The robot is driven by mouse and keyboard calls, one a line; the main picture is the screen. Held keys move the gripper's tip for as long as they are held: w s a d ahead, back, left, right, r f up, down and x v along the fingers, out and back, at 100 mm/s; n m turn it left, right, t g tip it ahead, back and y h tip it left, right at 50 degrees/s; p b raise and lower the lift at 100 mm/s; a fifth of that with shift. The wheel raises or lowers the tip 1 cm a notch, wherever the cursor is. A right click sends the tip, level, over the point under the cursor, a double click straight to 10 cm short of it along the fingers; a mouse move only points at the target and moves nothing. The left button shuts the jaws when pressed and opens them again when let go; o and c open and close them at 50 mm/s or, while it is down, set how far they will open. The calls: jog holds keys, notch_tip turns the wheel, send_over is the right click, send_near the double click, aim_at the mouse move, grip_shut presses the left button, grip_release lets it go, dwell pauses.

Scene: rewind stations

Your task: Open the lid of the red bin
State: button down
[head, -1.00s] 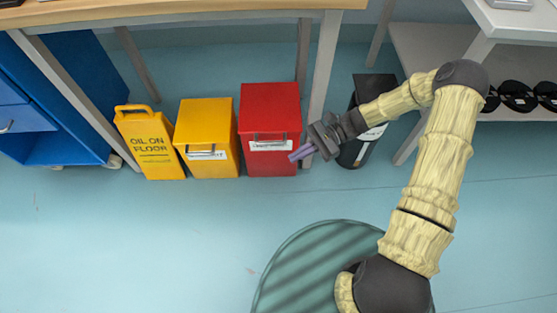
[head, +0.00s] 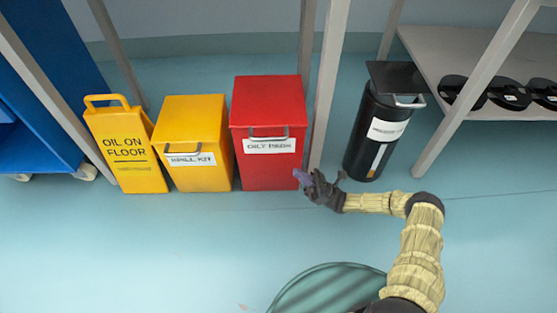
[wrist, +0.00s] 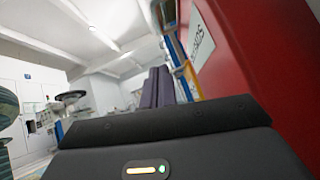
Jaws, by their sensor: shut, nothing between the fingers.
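The red bin (head: 267,165) stands on the floor with its red lid (head: 268,100) closed. A grey handle (head: 268,133) sits at the lid's front edge, above a white label. My gripper (head: 302,177) is shut and empty, low by the bin's lower right front corner, below the handle. I cannot tell whether it touches the bin. In the wrist view the purple fingers (wrist: 157,87) are together, and the bin's red side (wrist: 250,60) with part of its label fills the right.
A yellow bin (head: 195,178) and a yellow floor sign (head: 128,160) stand left of the red bin. A black bin (head: 372,150) stands to the right, past a table leg (head: 325,90).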

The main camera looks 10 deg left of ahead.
jog(key=shift+w+d+f, duration=0.1)
jog(key=shift+f, duration=0.05)
jog(key=d+r+p+x, duration=0.1)
jog(key=r+p+x, duration=0.1)
jog(key=p+x, duration=0.8)
notch_tip(320, 180, up, 2)
jog(key=shift+w+a+r, duration=0.1)
jog(key=shift+w+a, duration=0.2)
jog(key=shift+a, duration=0.4)
jog(key=shift+d, duration=0.1)
